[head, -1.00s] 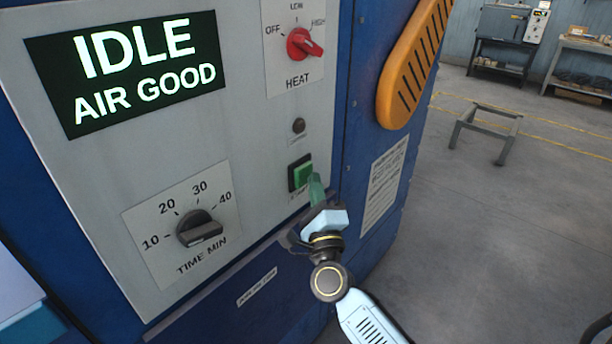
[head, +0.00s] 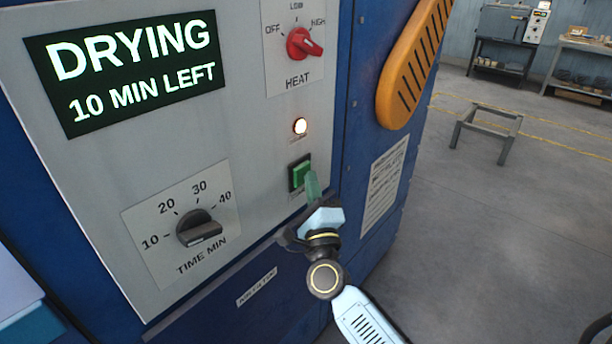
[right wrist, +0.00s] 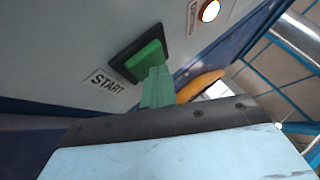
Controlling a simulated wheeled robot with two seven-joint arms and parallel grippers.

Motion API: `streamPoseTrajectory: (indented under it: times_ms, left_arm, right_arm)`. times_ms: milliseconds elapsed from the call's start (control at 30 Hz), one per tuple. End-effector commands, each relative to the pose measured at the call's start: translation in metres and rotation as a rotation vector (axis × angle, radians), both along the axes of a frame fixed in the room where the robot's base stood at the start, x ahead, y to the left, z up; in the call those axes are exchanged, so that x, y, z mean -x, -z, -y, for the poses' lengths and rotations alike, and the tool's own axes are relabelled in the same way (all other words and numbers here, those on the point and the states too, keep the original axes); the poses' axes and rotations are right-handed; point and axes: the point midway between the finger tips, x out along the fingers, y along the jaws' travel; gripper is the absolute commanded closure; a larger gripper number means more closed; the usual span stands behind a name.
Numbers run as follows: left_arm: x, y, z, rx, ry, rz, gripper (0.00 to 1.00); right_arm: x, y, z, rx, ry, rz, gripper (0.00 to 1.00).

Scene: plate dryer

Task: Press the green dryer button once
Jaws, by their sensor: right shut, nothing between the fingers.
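The green dryer button (head: 302,173) sits in a dark square frame on the grey dryer panel. In the right wrist view the green button (right wrist: 145,60) has a START label (right wrist: 103,82) beside it. My right gripper (head: 313,188) is shut and empty, its green fingertips at the button's lower right edge. In the right wrist view the fingertips (right wrist: 157,84) overlap the button's lower edge; I cannot tell whether they touch it. The display (head: 130,70) reads DRYING, 10 MIN LEFT. The lamp (head: 300,126) above the button is lit. My left gripper is out of view.
The red heat knob (head: 303,43) is above the lamp, and the black time knob (head: 199,229) is at lower left. A low metal frame (head: 488,130) stands on open floor.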

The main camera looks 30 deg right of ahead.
Motion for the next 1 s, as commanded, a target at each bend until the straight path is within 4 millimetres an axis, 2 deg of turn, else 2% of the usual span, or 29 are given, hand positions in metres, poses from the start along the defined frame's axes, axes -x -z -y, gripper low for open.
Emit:
streamPoseTrajectory:
  times_ms: [367, 733, 1000]
  left_arm:
    - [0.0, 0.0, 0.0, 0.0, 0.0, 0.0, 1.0]
    - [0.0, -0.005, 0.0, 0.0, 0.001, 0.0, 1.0]
    - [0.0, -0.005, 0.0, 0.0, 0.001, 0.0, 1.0]
  right_arm:
    - [0.0, 0.0, 0.0, 0.0, -0.001, 0.0, 1.0]
    - [0.015, -0.001, 0.006, 0.001, 0.0, 0.0, 1.0]
    - [0.016, -0.001, 0.007, 0.001, -0.001, 0.001, 1.0]
